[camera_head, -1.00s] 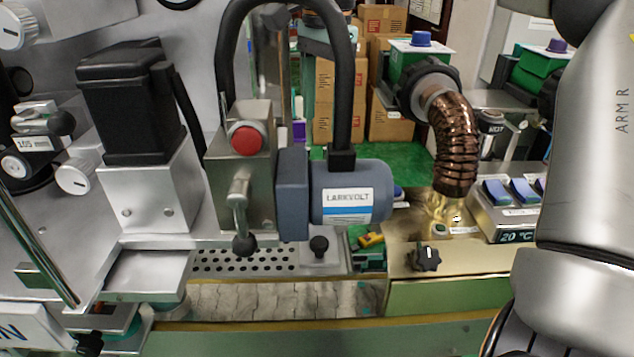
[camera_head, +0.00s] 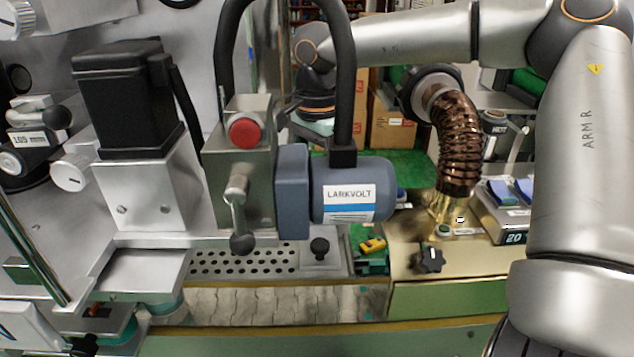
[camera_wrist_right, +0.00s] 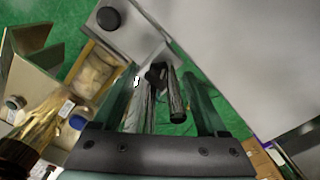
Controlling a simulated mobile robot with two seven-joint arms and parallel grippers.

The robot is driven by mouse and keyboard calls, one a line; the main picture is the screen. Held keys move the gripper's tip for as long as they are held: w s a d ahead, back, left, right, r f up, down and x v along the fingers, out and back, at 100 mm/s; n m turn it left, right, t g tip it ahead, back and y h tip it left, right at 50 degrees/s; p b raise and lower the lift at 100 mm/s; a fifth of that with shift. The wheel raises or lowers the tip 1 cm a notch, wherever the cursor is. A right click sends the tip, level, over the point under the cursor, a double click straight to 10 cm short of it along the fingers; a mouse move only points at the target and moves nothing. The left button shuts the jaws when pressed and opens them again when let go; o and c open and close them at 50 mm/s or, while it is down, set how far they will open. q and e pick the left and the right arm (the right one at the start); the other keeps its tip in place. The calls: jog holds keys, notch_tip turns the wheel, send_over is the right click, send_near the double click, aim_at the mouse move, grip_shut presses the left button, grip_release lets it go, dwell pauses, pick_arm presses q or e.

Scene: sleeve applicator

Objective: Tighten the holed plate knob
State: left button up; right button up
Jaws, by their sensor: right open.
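The perforated metal plate (camera_head: 240,262) lies low in the middle of the head view. A black knob (camera_head: 319,247) stands on the smooth plate at its right end. In the right wrist view a round black knob (camera_wrist_right: 108,18) on a metal plate shows at the top left, beyond the fingers; it looks like the same knob. My right gripper (camera_wrist_right: 160,92) is open, its two dark fingers apart. A dark rod and a silver bar show between them, but I cannot tell their depth. In the head view its fingers are hidden behind the hose and motor. My left gripper is not in view.
The blue-grey motor (camera_head: 345,190), its black hose (camera_head: 343,75) and a lever (camera_head: 238,215) stand close above the plate. A copper corrugated hose (camera_head: 458,145) and another black knob (camera_head: 429,260) are at the right. Green floor (camera_head: 415,160) shows behind.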

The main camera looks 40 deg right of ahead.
grip_shut()
dwell(0.7)
